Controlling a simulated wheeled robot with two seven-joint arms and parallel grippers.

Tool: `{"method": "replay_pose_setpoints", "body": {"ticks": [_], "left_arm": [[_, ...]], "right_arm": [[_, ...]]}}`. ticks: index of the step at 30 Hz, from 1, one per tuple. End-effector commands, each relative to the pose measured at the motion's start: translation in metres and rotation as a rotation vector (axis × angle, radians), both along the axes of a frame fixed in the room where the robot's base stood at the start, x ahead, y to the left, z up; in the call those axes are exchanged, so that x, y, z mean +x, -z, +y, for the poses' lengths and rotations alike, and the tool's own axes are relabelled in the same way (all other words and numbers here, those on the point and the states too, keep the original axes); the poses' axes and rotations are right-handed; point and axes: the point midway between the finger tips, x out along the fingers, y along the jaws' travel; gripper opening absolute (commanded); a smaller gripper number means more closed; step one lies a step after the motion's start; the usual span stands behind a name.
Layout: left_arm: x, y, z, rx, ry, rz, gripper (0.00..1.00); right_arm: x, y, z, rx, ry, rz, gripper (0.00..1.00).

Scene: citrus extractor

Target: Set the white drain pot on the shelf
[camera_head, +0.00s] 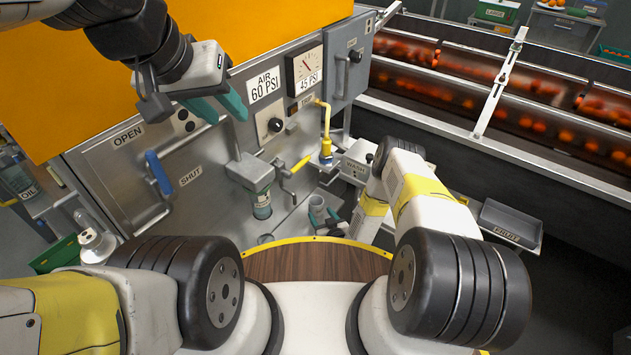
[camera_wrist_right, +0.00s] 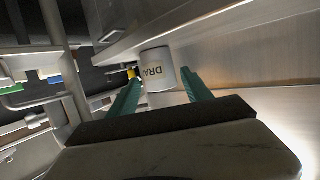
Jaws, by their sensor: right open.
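The white drain pot (camera_wrist_right: 158,70) stands in the right wrist view, with part of a dark label reading "DRA" on its side. It sits just beyond and between the teal fingertips of my right gripper (camera_wrist_right: 160,80), which is open and not closed on it. I cannot tell which ledge is the shelf.
The machine front carries a blue handle (camera_head: 158,172), a glass-bodied filter (camera_head: 262,204), yellow levers (camera_head: 325,125) and gauges (camera_head: 308,70). A "WASH" ledge (camera_head: 355,168) and a "FRUIT" tray (camera_head: 510,222) are to the right. A conveyor of oranges (camera_head: 540,120) runs behind.

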Motion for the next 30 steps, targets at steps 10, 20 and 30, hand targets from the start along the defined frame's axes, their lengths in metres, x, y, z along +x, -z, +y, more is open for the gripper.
{"method": "replay_pose_setpoints", "body": {"ticks": [10,20,30], "left_arm": [[0.000,0.000,0.000,0.000,0.000,0.000,0.36],[0.000,0.000,0.000,0.000,0.000,0.000,0.36],[0.000,0.000,0.000,0.000,0.000,0.000,0.36]], "right_arm": [[0.040,0.013,0.015,0.000,-0.001,0.001,0.58],[0.080,0.021,0.027,0.000,-0.001,0.000,0.58],[0.089,0.023,0.030,0.001,-0.001,0.001,0.58]]}}
